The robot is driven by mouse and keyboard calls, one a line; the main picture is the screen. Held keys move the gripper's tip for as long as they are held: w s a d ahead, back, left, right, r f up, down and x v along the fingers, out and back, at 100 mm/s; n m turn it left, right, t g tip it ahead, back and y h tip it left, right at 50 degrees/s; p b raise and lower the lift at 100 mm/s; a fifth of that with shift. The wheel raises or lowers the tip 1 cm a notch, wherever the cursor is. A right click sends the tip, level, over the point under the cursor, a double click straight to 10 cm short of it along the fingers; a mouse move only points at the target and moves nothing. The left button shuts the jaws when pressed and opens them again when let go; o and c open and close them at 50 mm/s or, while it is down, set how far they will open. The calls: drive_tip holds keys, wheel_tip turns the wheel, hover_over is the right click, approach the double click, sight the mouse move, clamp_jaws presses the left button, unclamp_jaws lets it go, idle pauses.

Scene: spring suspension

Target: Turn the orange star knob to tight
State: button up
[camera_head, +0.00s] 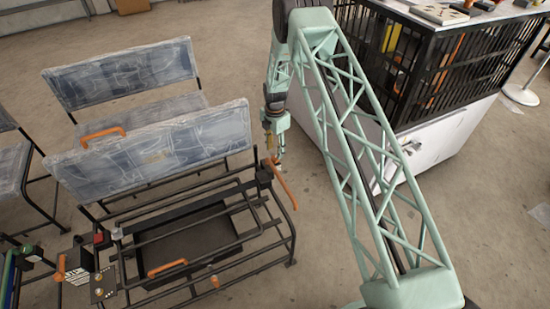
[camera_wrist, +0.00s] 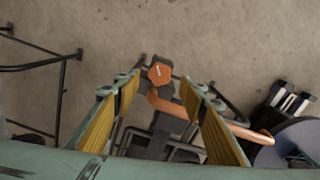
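The orange knob (camera_wrist: 160,73) shows in the wrist view as a small, many-sided orange cap with a pale mark on top. It sits on a dark bracket beside a bent orange lever (camera_wrist: 205,120). My gripper (camera_wrist: 160,84) is open, with its two yellow-padded fingers on either side of the view and the knob in the gap near their tips. I cannot tell whether the tips reach down around the knob. In the head view my gripper (camera_head: 274,150) hangs over the right end of the black frame, just above the orange lever (camera_head: 284,188); the knob is small and partly hidden there.
The black tube frame (camera_head: 205,245) carries a plastic-wrapped seat back (camera_head: 155,155) left of my gripper. A second wrapped seat (camera_head: 125,75) stands behind. A black caged cabinet (camera_head: 430,75) is at the right. Bare floor (camera_head: 220,50) lies between.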

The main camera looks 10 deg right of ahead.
sight(275, 158)
drive_tip(key=shift+f+b, duration=0.4)
drive_tip(key=shift+f, duration=2.2)
drive_tip(key=shift+c, duration=0.4)
drive_tip(key=c, duration=0.8)
